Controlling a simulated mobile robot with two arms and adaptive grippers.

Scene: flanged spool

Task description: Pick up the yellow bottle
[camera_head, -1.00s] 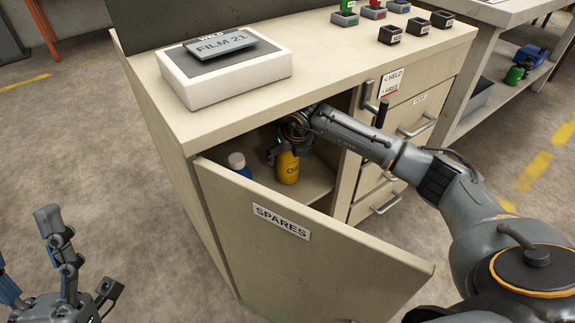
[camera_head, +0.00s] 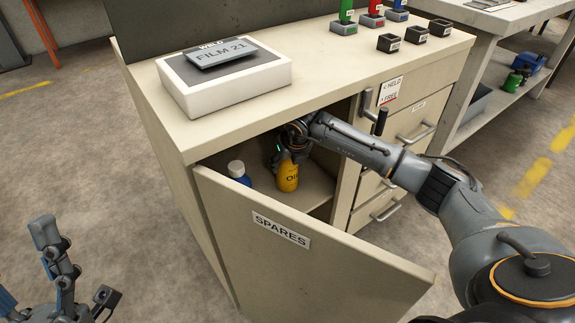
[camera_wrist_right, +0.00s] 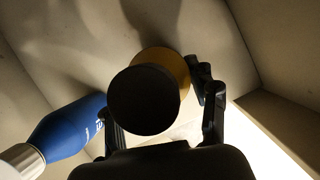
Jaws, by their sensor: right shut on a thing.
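The yellow bottle (camera_head: 288,178) is upright inside the open lower cupboard. My right gripper (camera_head: 285,157) reaches in from above and is shut on its upper part. In the right wrist view a dark round top (camera_wrist_right: 145,100) covers most of the bottle, with a yellow edge (camera_wrist_right: 172,66) showing behind it. The right gripper (camera_wrist_right: 163,108) has a finger on each side. I cannot tell whether the bottle's base touches the cupboard floor. My left gripper (camera_head: 35,268) is at the lower left, open and empty, away from the cabinet.
A blue bottle with a white cap (camera_head: 238,172) stands left of the yellow one, and in the wrist view it lies close by the left finger (camera_wrist_right: 66,128). The open SPARES door (camera_head: 310,262) stands in front. The cabinet top (camera_head: 330,60) overhangs the opening.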

